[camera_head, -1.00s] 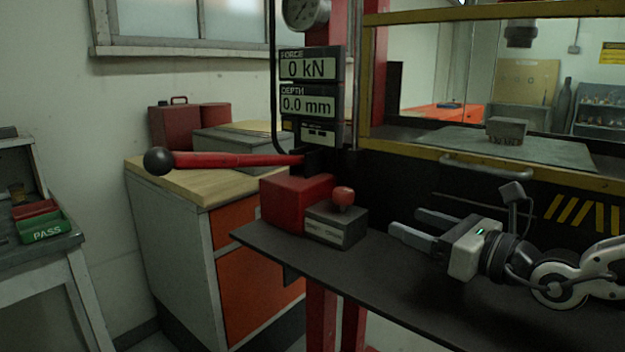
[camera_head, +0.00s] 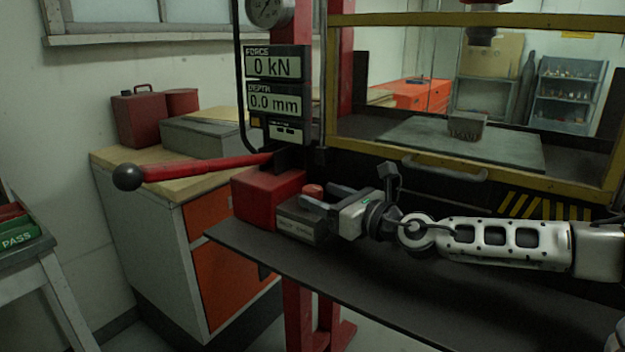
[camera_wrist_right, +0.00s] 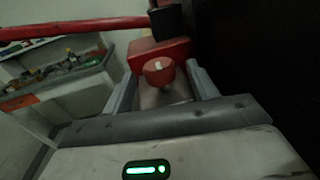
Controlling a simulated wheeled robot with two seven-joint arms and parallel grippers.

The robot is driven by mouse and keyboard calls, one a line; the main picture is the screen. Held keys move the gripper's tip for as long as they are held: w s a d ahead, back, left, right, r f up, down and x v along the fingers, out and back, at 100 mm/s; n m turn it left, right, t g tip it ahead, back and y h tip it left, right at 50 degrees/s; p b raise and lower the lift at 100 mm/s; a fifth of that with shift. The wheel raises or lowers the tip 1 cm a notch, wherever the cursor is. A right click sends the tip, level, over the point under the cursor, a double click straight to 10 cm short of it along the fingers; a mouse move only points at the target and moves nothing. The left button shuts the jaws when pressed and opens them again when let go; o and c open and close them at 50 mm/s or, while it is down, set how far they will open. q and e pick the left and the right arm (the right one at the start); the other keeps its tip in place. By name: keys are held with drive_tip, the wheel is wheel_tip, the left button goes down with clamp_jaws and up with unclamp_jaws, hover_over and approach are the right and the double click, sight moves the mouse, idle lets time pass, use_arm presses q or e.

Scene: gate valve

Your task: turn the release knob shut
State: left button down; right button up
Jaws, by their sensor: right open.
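The release knob (camera_head: 313,190) is a small red knob on top of a grey block (camera_head: 300,220), beside the red pump body (camera_head: 268,196) on the dark shelf. My right gripper (camera_head: 318,196) is open at the knob, with its arm coming in from the right. In the right wrist view the red knob (camera_wrist_right: 158,70), with a white mark on top, stands between the two grey fingers (camera_wrist_right: 163,88). Gaps show between the knob and both fingers there. In the head view the fingers partly hide the knob. My left gripper is not in view.
A long red lever with a black ball end (camera_head: 127,177) reaches left from the pump. Display panels (camera_head: 275,82) read 0 kN and 0.0 mm. The yellow-framed press guard (camera_head: 470,168) stands behind my right arm. The dark shelf (camera_head: 400,292) is clear in front.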

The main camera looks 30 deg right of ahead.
sight(321, 195)
drive_tip(key=p+x, duration=0.1)
drive_tip(key=x, duration=0.2)
drive_tip(key=shift+r, duration=0.1)
drive_tip(key=shift+w, duration=0.15)
drive_tip(key=c, duration=1)
